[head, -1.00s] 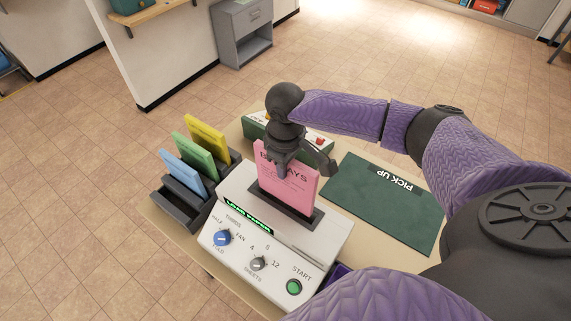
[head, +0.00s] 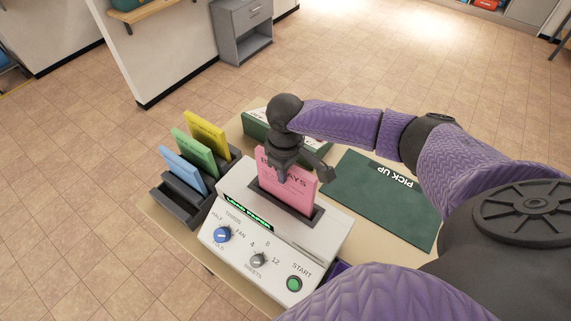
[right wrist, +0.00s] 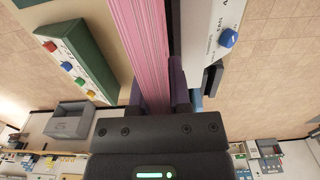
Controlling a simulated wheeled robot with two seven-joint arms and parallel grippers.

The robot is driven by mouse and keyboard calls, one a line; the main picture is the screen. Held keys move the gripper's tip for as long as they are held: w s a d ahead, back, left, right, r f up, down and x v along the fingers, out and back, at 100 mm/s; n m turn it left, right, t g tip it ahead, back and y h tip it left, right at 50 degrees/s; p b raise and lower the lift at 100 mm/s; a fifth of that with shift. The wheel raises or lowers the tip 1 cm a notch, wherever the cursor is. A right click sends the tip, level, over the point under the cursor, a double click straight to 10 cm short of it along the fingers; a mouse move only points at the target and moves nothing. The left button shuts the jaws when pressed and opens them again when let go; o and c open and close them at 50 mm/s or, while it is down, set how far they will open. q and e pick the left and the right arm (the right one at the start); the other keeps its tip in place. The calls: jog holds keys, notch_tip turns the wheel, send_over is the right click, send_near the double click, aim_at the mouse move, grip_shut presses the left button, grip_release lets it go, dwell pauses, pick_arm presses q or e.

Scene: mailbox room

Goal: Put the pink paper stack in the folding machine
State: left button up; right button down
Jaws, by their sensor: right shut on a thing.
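The pink paper stack (head: 288,184) stands upright in the dark slot on top of the white folding machine (head: 320,238). Its lower edge is hidden inside the slot. My right gripper (head: 281,172) is shut on the top edge of the stack. In the right wrist view the pink stack (right wrist: 146,55) runs up from between the fingers, with the machine (right wrist: 203,30) beside it. The machine's front has a lit green display, a blue knob, a grey knob and a green START button. My left gripper is not in view.
Left of the machine, a dark rack (head: 177,205) holds blue, green and yellow paper stacks, with an empty front slot. A dark green PICK UP mat (head: 380,200) lies right. A green and white box with coloured buttons (right wrist: 75,62) stands behind the machine.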

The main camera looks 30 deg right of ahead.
aim_at(286, 185)
jog(key=shift+f, duration=0.65)
jog(key=shift+f+b, duration=1.3)
jog(key=shift+f, duration=0.85)
jog(key=shift+c, duration=2.4)
grip_release()
jog(key=shift+r, duration=0.1)
notch_tip(286, 185, up, 7)
jog(key=p, duration=0.8)
